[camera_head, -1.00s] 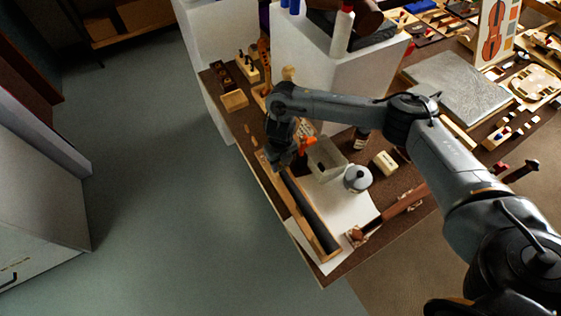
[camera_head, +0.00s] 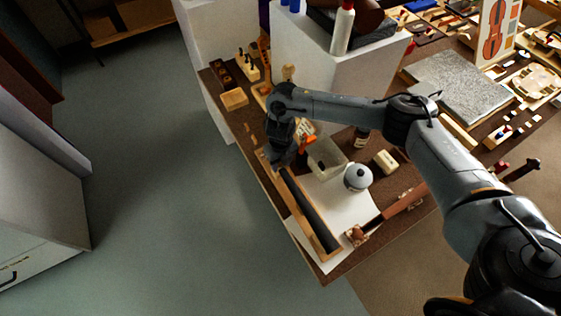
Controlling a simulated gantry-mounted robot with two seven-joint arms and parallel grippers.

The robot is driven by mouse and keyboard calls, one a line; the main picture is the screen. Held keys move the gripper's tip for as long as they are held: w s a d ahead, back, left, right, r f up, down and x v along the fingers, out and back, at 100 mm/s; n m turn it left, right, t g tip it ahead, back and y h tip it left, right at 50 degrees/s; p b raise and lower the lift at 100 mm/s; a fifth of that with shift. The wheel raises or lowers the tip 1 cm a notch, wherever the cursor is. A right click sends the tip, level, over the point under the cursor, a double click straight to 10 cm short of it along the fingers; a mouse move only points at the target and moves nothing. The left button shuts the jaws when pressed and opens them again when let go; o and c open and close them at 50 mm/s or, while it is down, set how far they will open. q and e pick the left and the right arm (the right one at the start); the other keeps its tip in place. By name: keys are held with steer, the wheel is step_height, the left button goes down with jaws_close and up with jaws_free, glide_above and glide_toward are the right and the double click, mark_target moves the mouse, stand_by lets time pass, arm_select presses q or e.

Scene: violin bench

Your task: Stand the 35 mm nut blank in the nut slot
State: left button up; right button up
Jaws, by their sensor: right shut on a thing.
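A long wooden fixture (camera_head: 332,251) with a dark fingerboard (camera_head: 308,209) lies slanted along the near-left edge of the bench. My right gripper (camera_head: 279,163) points down over the far end of the fingerboard and is shut. What it holds, taken to be the nut blank, is too small and too covered by the gripper to make out. The nut slot is also hidden under the gripper, so I cannot tell whether the blank touches it. My left gripper is not in view.
A clear box (camera_head: 326,158), a grey round pot (camera_head: 357,177) and a pale block (camera_head: 386,161) stand right of the fixture. A white sheet (camera_head: 352,211) lies beneath. Small wooden trays (camera_head: 235,98) sit farther back. Open floor lies left.

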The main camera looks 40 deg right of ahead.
stand_by(0.7)
steer(key=o, duration=1.1)
steer(key=shift+r+p, duration=0.3)
steer(key=shift+r, duration=0.3)
step_height(320, 180, up, 10)
steer(key=p, duration=0.3)
steer(key=shift+f+p, duration=0.2)
steer(key=shift+p, duration=0.15)
steer(key=shift+f, duration=0.1)
